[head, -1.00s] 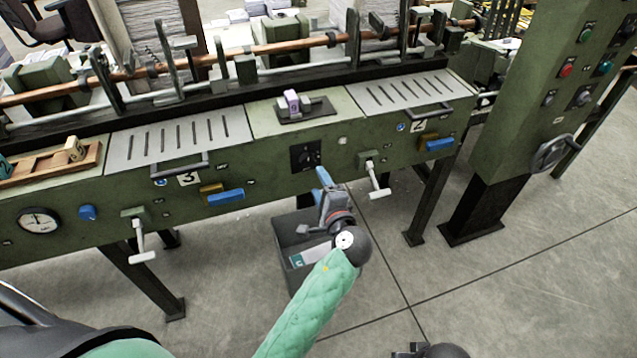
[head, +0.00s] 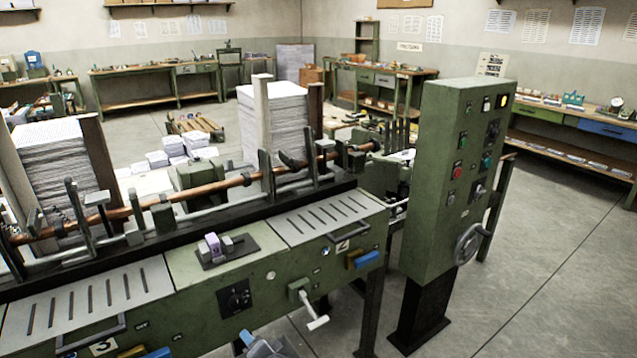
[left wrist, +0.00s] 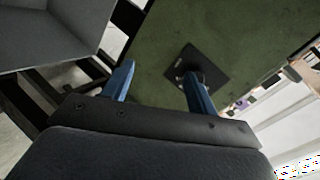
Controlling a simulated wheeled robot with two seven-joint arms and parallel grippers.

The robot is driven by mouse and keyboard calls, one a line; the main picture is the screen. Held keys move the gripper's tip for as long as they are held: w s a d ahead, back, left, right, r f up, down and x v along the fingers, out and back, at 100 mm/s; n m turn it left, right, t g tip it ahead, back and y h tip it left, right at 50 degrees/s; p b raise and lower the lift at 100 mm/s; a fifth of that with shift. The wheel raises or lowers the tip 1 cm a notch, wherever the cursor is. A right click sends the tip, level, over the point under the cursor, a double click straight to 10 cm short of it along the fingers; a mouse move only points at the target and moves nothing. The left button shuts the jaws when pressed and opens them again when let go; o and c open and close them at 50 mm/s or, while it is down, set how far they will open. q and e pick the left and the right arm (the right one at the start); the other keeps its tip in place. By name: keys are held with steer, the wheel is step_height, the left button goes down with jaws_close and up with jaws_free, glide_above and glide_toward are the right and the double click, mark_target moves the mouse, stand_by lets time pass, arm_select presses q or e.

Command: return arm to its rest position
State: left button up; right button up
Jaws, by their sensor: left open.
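My left gripper (head: 249,340) shows only in part at the bottom edge of the head view, in front of the green machine's front panel. In the left wrist view its two blue fingers (left wrist: 158,78) are spread apart with nothing between them. A black rotary knob on a square plate (left wrist: 207,62) lies beyond the right finger, partly covered by it. The same knob (head: 236,297) shows in the head view, just above the gripper. Whether the finger touches the knob, I cannot tell. My left arm is cut off below the head view. My right gripper is in neither view.
The green machine (head: 200,270) spans the front, with a white crank handle (head: 312,312) right of the gripper. A tall green control cabinet (head: 455,180) stands at right. A grey bin (left wrist: 45,35) is close by in the left wrist view. Open floor (head: 560,270) lies at right.

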arm_select(q)
steer(key=s+f+n+g+h, duration=0.1)
steer(key=s+f+g+h, duration=0.2)
steer(key=s, duration=0.6)
steer(key=s+f+n+g+h, duration=0.2)
steer(key=s+f, duration=0.3)
steer(key=s, duration=0.5)
steer(key=s+f+n+g+h, duration=0.1)
steer(key=s+f+g+h, duration=0.2)
steer(key=s, duration=0.7)
steer(key=shift+s+d+f+g+h+p, duration=0.15)
steer(key=shift+d+f+g+h+p, duration=0.15)
steer(key=shift+d+f+h, duration=0.25)
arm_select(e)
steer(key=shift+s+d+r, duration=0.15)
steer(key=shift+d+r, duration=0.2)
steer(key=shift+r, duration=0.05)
